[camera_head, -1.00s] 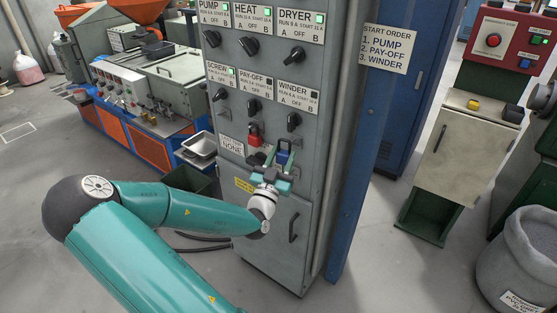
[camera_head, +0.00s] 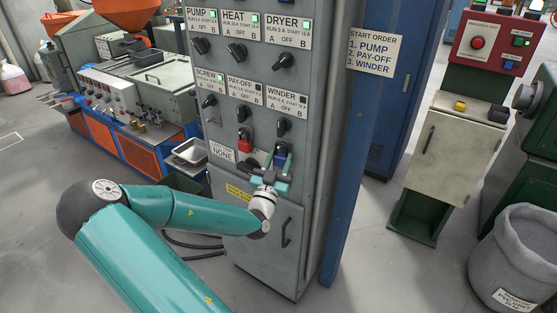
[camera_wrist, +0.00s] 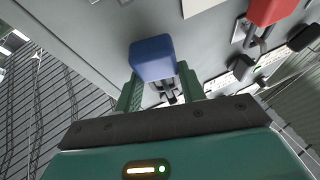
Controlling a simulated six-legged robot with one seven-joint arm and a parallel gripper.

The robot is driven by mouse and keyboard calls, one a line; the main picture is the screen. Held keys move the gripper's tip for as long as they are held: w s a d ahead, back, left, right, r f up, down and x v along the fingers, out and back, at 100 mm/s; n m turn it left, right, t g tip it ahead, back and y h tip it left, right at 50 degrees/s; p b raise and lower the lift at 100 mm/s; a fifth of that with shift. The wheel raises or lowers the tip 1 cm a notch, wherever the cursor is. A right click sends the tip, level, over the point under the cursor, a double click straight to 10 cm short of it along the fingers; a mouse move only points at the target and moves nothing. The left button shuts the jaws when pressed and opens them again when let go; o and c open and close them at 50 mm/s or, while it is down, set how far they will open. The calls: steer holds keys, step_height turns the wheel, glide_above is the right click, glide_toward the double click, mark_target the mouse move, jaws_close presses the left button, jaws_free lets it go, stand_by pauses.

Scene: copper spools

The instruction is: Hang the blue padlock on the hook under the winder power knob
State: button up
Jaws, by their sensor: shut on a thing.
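The blue padlock (camera_head: 281,160) is in front of the grey cabinet, just below the winder knob (camera_head: 283,127). My gripper (camera_head: 279,168) is shut on it. In the wrist view, the blue padlock body (camera_wrist: 152,58) sits between my green fingers (camera_wrist: 160,94), with its grey shackle partly showing behind. The hook under the winder knob is hidden by the padlock and gripper, so I cannot tell whether the shackle is around it. A red padlock (camera_head: 244,143) hangs below the pay-off knob; it also shows in the wrist view (camera_wrist: 270,10).
The grey cabinet (camera_head: 250,215) carries several knobs and labels. A start order sign (camera_head: 372,50) is on the blue cabinet to the right. A metal tray (camera_head: 190,151) is at left. Open floor lies right of the cabinets, before a grey sack (camera_head: 520,260).

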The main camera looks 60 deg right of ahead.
steer(key=shift+d+f, duration=0.15)
steer(key=shift+d, duration=0.05)
steer(key=shift+a, duration=0.15)
steer(key=o, duration=1.1)
steer(key=shift+o, duration=0.2)
steer(key=v, duration=1.3)
steer(key=shift+a, duration=0.4)
